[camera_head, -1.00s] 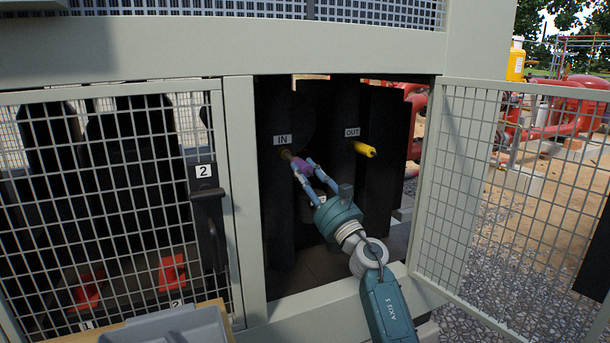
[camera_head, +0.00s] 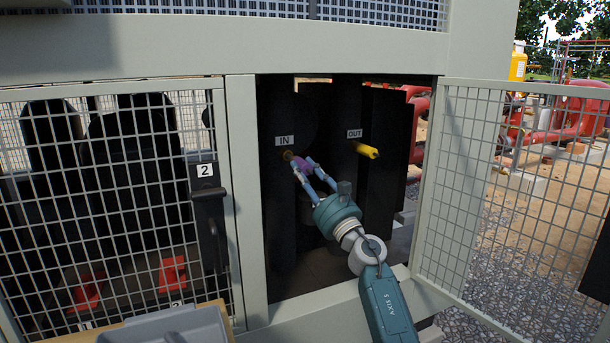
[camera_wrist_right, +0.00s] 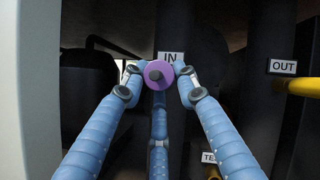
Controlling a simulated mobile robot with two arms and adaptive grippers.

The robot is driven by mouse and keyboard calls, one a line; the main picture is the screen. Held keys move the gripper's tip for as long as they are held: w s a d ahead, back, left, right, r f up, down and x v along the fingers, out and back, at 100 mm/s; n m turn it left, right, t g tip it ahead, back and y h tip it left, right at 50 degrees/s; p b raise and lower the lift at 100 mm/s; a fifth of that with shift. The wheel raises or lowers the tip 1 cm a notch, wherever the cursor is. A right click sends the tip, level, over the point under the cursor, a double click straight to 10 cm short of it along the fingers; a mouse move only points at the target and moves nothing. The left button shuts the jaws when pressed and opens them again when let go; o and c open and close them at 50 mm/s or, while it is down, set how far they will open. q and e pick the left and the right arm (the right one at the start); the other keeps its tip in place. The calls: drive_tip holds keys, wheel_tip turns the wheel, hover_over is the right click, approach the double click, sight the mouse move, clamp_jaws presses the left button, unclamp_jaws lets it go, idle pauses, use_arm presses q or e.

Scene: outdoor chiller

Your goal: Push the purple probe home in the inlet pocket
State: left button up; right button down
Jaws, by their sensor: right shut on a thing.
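The purple probe (camera_head: 299,168) is at the brass inlet pocket (camera_head: 287,155) under the IN label (camera_head: 284,141), inside the open chiller bay. My right gripper (camera_head: 303,170) is shut on the probe. In the right wrist view the probe's round purple head (camera_wrist_right: 160,75) sits between the blue fingers, just below the IN label (camera_wrist_right: 170,58). The probe's head hides the pocket there, so how deep it sits cannot be told. My left gripper is not in view.
A yellow probe (camera_head: 367,150) sticks out under the OUT label (camera_head: 354,133), right of the inlet. An open mesh door (camera_head: 480,200) stands on the right, a closed mesh door (camera_head: 110,200) on the left. A grey tray (camera_head: 165,328) is at the lower left.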

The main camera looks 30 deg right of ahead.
drive_tip(key=shift+w, duration=0.1)
drive_tip(key=shift+w+b, duration=0.45)
drive_tip(key=shift+b, duration=0.25)
drive_tip(key=shift+w+b, duration=0.35)
drive_tip(key=shift+w, duration=0.05)
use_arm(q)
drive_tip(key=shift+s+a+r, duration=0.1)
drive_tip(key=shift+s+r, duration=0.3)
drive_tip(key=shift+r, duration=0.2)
use_arm(e)
drive_tip(key=shift+w, duration=0.1)
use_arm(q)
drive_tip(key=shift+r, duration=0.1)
use_arm(e)
drive_tip(key=shift+r, duration=0.1)
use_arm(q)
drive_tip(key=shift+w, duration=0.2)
